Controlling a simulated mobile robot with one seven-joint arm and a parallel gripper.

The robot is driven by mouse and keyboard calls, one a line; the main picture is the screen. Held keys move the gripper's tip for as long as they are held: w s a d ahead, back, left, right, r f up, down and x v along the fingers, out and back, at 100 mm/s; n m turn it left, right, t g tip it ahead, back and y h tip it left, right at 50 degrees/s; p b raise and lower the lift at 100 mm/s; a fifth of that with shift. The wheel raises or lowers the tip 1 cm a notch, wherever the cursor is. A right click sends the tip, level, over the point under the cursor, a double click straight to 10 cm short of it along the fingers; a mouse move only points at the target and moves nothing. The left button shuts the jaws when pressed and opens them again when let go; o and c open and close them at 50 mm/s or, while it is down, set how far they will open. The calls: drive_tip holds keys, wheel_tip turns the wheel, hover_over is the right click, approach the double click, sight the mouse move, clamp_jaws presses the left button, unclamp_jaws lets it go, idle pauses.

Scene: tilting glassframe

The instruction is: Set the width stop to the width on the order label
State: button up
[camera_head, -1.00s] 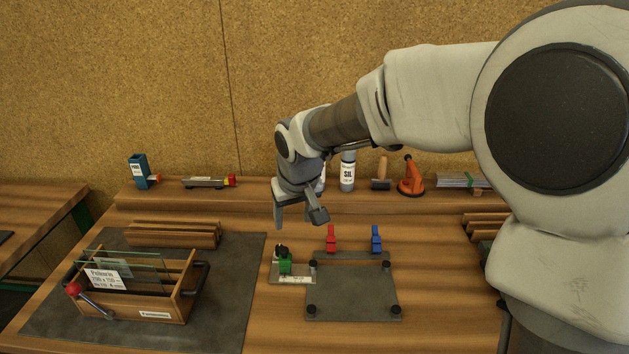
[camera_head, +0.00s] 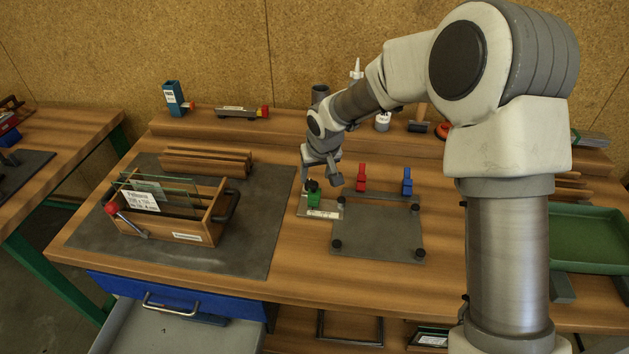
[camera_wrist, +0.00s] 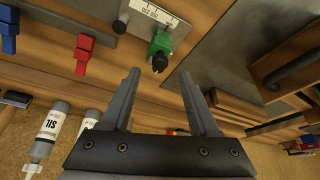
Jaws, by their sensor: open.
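The width stop is a green block with a black knob (camera_head: 313,194) on a pale scale plate (camera_head: 318,212) at the left of a dark jig plate (camera_head: 378,232). In the wrist view, the green stop (camera_wrist: 160,46) and its scale (camera_wrist: 150,12) lie beyond the fingertips; the scale's figures are too small to read surely. My gripper (camera_head: 322,182) is open and empty, close above the stop; its spread fingers (camera_wrist: 158,78) show in the wrist view. The order label (camera_head: 142,200) is a white card on the wooden glass crate (camera_head: 190,230); its small print is hard to read.
A red clamp (camera_head: 361,178) and a blue clamp (camera_head: 407,181) stand at the jig's back edge. Wooden strips (camera_head: 207,160) lie behind the crate. Bottles and tools line the rear ledge. The table front between mat and jig is clear.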

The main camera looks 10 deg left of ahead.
sight(314, 184)
drive_tip(key=shift+x, duration=2.2)
clamp_jaws()
